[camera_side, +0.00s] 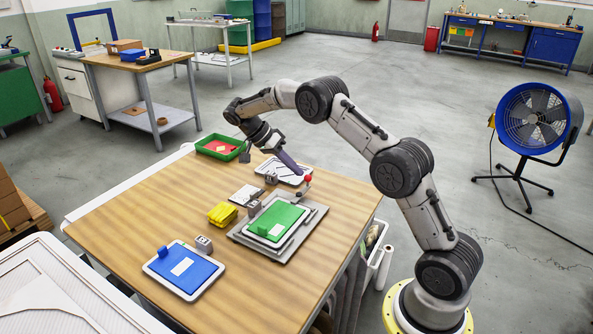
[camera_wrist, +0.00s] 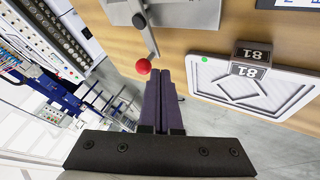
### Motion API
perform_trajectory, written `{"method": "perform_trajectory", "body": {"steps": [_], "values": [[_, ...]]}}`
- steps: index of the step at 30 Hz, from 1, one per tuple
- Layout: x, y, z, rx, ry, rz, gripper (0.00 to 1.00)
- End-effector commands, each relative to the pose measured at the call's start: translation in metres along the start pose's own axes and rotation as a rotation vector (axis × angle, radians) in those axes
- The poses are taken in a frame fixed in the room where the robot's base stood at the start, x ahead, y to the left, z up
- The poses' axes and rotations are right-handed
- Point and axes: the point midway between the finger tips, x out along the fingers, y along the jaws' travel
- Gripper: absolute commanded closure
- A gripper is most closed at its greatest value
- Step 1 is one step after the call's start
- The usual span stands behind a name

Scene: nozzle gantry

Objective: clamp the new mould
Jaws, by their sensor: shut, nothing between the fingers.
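A green mould plate (camera_side: 277,221) with a white label lies on a grey stepped base (camera_side: 310,233) on the table. A clamp lever (camera_wrist: 149,35) with a red ball knob (camera_side: 308,178) stands at the base's far right corner; the knob also shows in the wrist view (camera_wrist: 144,66). My gripper (camera_side: 301,173) has its dark fingers shut and empty, with the tips close beside the knob. In the wrist view the fingertips (camera_wrist: 164,72) are just right of the knob; I cannot tell whether they touch it. Whether the clamp presses on the mould is unclear.
A white plate with a diamond pattern (camera_wrist: 210,77) and a numbered grey block (camera_wrist: 250,55) lie beside my gripper. A blue plate (camera_side: 184,268), yellow block (camera_side: 222,214) and green tray (camera_side: 220,154) are also on the table. The front right of the tabletop is bare.

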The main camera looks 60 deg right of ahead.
Motion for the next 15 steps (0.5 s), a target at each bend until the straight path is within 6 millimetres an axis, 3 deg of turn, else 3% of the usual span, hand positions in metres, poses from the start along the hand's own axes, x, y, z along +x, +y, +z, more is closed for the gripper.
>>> {"method": "perform_trajectory", "body": {"steps": [9, 15], "values": [[-0.05, -0.001, 0.0, 0.001, 0.0, -0.004, 1.0], [-0.064, 0.0, 0.0, 0.0, 0.0, -0.001, 1.0]]}}
